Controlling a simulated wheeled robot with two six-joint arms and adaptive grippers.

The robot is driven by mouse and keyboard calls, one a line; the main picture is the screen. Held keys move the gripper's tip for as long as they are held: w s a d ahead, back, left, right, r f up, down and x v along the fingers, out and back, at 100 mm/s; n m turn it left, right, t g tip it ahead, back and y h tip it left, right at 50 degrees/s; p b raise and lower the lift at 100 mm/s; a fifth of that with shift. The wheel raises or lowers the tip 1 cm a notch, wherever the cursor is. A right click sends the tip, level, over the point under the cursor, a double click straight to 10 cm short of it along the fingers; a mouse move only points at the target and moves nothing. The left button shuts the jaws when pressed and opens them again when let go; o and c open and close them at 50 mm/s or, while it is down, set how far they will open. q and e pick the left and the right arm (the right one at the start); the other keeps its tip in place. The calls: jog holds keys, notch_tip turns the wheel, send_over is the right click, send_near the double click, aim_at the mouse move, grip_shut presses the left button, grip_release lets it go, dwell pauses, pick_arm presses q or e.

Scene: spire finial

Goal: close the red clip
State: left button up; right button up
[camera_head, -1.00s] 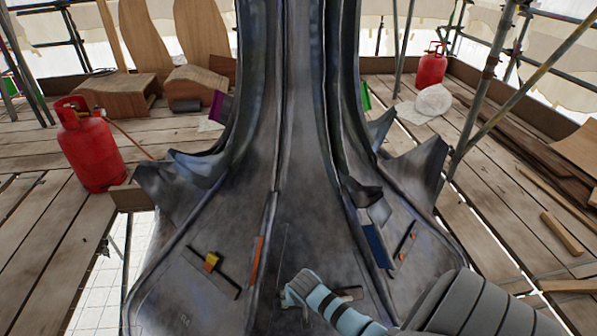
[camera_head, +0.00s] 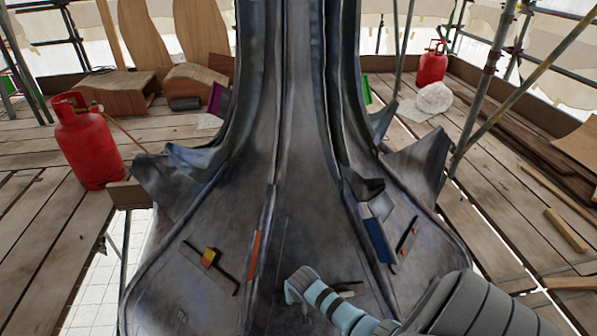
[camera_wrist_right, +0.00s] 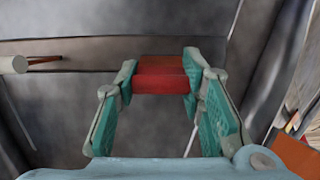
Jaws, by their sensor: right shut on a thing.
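In the right wrist view, the red clip (camera_wrist_right: 160,75) is a red block lying across a dark bar (camera_wrist_right: 80,50) on the grey metal surface. My right gripper (camera_wrist_right: 160,78) has its teal fingers on either side of the block and is shut on it. I cannot tell how the clip sits on the bar, as the fingers hide its ends. In the head view, my right gripper (camera_head: 296,288) is low on the front of the grey spire (camera_head: 300,190). The red clip is hidden there behind the gripper and wrist. My left gripper is not in view.
A yellow-orange clip (camera_head: 209,257) sits on a dark bar at left. An orange strip (camera_head: 255,254) and a blue strip (camera_head: 378,241) flank the front panel. Jagged metal leaves (camera_head: 413,170) jut out at the sides. Red gas cylinders (camera_head: 88,142) stand on the planks.

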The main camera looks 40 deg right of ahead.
jog(key=shift+r, duration=0.1)
jog(key=shift+w+d+r+g+y+p, duration=0.25)
jog(key=shift+w+g+y+p, duration=0.2)
jog(key=shift+g+p, duration=0.2)
jog(key=shift+w+d+f+g+y, duration=0.15)
jog(key=shift+w+g+y, duration=0.05)
jog(key=shift+g+y, duration=0.15)
jog(key=b, duration=0.1)
jog(key=g+y+b, duration=0.1)
jog(key=shift+w+d+f+g+b, duration=0.2)
jog(key=shift+w+f+g+b, duration=0.1)
jog(key=shift+w+f+b, duration=0.1)
jog(key=shift+d+r+g+y+b, duration=0.1)
jog(key=shift+r+g+y+b, duration=0.25)
jog(key=shift+b, duration=0.6)
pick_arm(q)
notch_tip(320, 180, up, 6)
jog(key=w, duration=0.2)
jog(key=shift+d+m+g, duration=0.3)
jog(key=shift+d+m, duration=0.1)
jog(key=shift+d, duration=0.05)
pick_arm(e)
jog(key=shift+w, duration=0.1)
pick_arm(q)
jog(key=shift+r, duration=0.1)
pick_arm(e)
jog(key=o, duration=1.2)
